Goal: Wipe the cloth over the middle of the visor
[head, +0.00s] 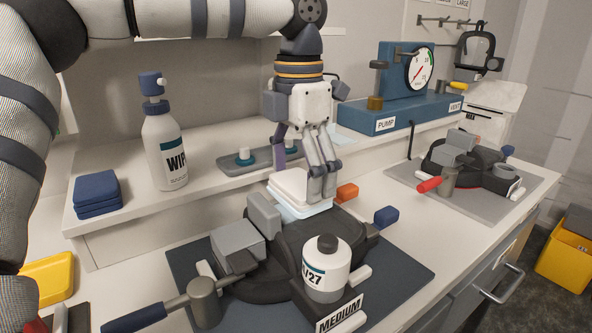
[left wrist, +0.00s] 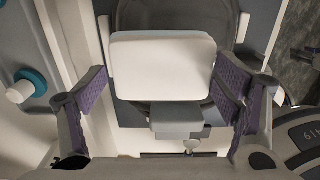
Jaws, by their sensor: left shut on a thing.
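A white folded cloth (head: 290,187) is held by my left gripper (head: 321,185), whose fingers are closed about its sides. The cloth also shows as a pale block between the purple finger pads in the left wrist view (left wrist: 162,66). It is low over the black mask (head: 285,279), which lies on a dark blue mat beside the MEDIUM label. The visor is mostly hidden under the cloth and gripper, and I cannot tell whether the cloth touches it. My right gripper is not in view.
A canister (head: 326,270) and grey blocks (head: 238,243) crowd the mask. Behind, a shelf holds a WIPE bottle (head: 164,150), folded blue cloths (head: 97,191), a grey tray (head: 236,167) and a blue PUMP unit (head: 400,112). A second mask (head: 473,164) lies on a grey mat at right.

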